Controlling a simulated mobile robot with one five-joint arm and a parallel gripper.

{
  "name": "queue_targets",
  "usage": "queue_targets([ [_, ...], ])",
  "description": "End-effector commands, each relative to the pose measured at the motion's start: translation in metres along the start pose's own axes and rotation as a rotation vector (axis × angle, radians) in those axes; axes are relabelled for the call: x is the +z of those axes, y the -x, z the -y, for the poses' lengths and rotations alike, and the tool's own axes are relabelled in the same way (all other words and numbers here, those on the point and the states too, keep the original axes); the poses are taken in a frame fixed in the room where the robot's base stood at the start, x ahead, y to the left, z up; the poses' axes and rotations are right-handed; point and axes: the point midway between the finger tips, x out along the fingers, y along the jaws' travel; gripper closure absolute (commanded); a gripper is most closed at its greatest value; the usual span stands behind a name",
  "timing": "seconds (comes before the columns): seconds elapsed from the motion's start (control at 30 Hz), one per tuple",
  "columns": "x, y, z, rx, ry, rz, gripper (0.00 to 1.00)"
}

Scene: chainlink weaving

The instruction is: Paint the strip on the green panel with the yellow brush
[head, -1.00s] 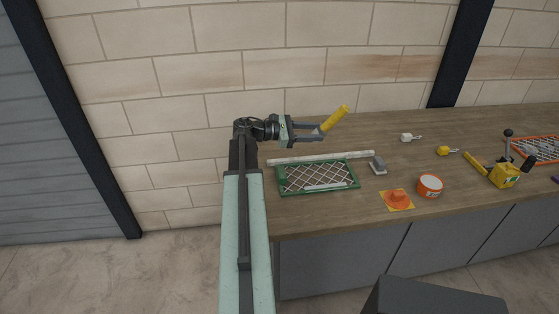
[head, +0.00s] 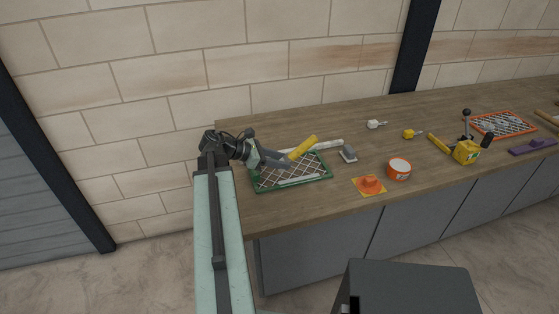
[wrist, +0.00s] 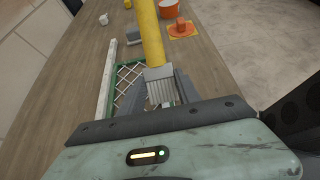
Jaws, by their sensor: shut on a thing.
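The green panel (head: 326,177) is a green frame with white chainlink mesh, lying flat on the counter at its left end. My gripper (head: 291,163) is over the panel and shut on the yellow brush (head: 303,147). The brush's yellow handle (wrist: 150,35) slants up and away, and its grey ferrule (wrist: 160,86) sits between my fingers in the wrist view. My gripper and the brush hide part of the mesh. I cannot tell whether the bristles touch the strip.
A white bar (head: 328,144) lies behind the panel. A yellow tool (head: 467,151) and an orange-framed mesh (head: 503,124) lie farther right.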

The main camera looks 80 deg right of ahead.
Motion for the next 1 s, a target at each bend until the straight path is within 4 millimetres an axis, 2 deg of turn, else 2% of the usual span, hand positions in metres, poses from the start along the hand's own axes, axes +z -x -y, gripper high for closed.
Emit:
queue_targets([
  [0.17,-0.009,-0.005,-0.001,0.000,-0.001,0.002,1.00],
  [0.6,-0.054,-0.030,-0.001,0.000,-0.002,0.003,1.00],
  [0.97,-0.056,-0.031,-0.001,0.001,-0.002,0.003,1.00],
  [1.0,-0.056,-0.031,-0.001,0.001,-0.002,0.003,0.72],
])
